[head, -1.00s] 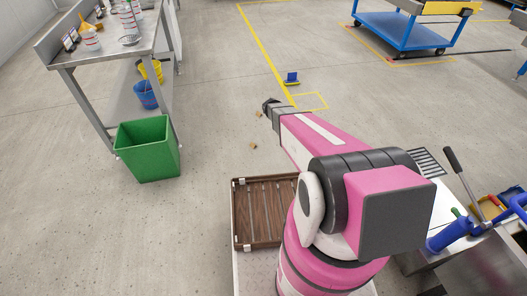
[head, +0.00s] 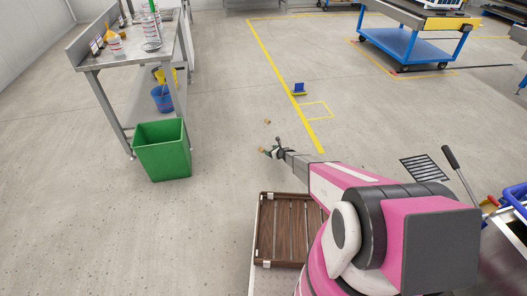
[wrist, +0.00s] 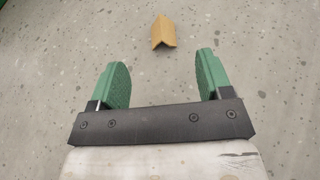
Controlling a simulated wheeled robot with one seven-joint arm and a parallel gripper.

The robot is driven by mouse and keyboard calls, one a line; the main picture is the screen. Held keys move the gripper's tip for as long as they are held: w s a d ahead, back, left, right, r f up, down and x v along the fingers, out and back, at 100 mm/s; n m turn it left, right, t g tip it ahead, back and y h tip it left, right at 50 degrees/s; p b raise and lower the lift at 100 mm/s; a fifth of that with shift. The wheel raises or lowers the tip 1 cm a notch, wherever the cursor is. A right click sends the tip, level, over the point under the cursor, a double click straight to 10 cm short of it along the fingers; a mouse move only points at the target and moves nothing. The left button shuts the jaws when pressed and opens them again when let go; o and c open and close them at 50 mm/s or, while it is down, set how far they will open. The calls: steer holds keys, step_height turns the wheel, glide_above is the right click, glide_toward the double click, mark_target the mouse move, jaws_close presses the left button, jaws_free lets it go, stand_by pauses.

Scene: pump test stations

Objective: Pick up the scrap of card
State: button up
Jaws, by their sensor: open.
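A folded tan scrap of card (wrist: 163,33) lies on the grey floor in the wrist view, just beyond the fingertips and near the middle between them. My gripper (wrist: 162,62) is open and empty, with its two green fingers apart. A second small tan piece (head: 267,122) lies a little farther off. I cannot tell for certain which of the two the wrist view shows.
A green bin (head: 162,150) stands at the left beside a metal bench (head: 130,58). A brown slatted tray (head: 288,228) is close in front of me. A blue cart (head: 408,45) stands far back. The floor around the scraps is clear.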

mark_target(263, 148)
steer(key=x, duration=0.8)
steer(key=shift+w+a+f, duration=0.15)
steer(key=shift+a+f, duration=0.05)
steer(key=shift+f, duration=0.15)
steer(key=c, duration=1)
